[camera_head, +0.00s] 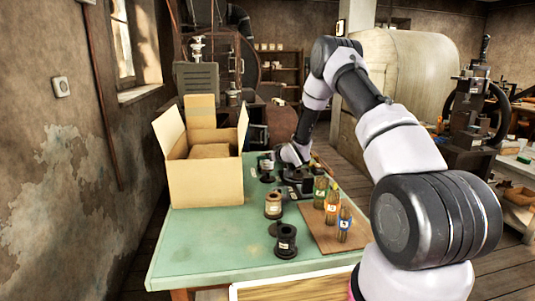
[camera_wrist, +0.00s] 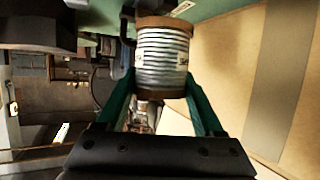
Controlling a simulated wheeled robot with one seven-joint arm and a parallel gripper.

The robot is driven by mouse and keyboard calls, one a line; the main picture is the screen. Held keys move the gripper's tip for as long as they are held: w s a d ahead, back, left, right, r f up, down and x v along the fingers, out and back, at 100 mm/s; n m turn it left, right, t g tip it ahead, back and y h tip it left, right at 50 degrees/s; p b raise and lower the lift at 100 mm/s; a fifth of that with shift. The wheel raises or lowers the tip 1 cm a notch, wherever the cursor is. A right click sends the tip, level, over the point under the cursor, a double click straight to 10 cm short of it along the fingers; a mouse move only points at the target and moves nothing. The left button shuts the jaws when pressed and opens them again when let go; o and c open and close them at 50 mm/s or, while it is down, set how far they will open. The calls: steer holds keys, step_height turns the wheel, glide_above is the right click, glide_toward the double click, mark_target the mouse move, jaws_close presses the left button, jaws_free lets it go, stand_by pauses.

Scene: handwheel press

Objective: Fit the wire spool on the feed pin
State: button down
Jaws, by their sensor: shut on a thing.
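The wire spool (camera_wrist: 162,60), wound with silvery wire between brown flanges, is held between the green fingers of my gripper (camera_wrist: 161,80) in the wrist view. A small white label shows on its right side. In the head view my arm reaches down over the far part of the green table (camera_head: 195,255), right of the cardboard box. There the fingers and held spool are too small and covered to make out. I cannot pick out the feed pin with certainty in either view.
An open cardboard box (camera_head: 205,185) stands at the table's left. Several bottles (camera_head: 332,206) stand on a brown board (camera_head: 318,235). The front left table is clear.

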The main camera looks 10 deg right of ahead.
mark_target(271, 165)
steer(key=shift+f, duration=2.1)
jaws_free()
steer(key=shift+s, duration=0.1)
steer(key=v, duration=1)
steer(key=shift+s+d+r, duration=0.15)
steer(key=shift+s+d, duration=0.05)
steer(key=shift+s, duration=0.05)
step_height(271, 165, up, 8)
